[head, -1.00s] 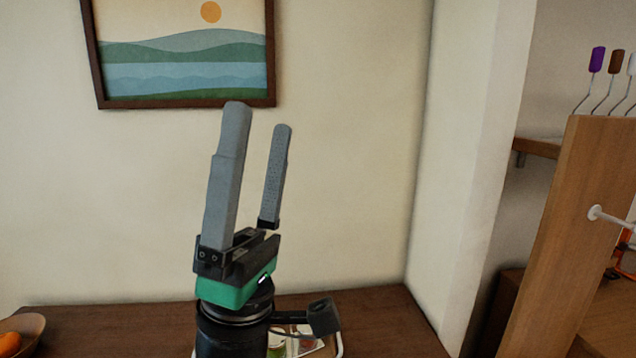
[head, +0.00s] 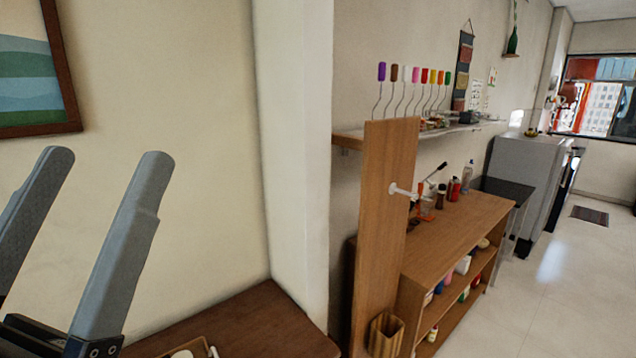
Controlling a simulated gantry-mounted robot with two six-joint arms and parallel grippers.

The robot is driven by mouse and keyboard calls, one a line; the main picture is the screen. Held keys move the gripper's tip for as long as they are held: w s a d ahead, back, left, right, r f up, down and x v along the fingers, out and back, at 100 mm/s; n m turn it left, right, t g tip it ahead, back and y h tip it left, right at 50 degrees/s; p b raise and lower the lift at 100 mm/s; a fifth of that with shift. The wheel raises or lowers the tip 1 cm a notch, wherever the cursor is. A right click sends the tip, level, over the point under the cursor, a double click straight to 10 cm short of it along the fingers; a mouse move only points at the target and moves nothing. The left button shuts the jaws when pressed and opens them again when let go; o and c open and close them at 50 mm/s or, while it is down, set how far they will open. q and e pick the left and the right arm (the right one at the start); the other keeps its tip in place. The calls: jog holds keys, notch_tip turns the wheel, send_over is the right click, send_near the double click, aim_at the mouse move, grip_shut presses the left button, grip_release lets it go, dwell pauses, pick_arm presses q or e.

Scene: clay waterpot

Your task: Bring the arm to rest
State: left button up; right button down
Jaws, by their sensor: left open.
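My left gripper (head: 100,170) is at the lower left of the head view. Its two grey fingers point up and stand well apart, with nothing between them. It is in front of the cream wall, above the left part of a dark wooden table (head: 262,325). Its base is cut off by the lower edge of the picture. My right gripper does not show.
A tray (head: 205,347) shows partly on the table at the bottom edge. A white wall corner (head: 300,150) stands beyond the table. Right of it are an upright wooden panel (head: 385,220) and a wooden shelf unit (head: 465,230) with bottles.

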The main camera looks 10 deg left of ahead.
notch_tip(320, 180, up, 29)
jog(key=p, duration=2.5)
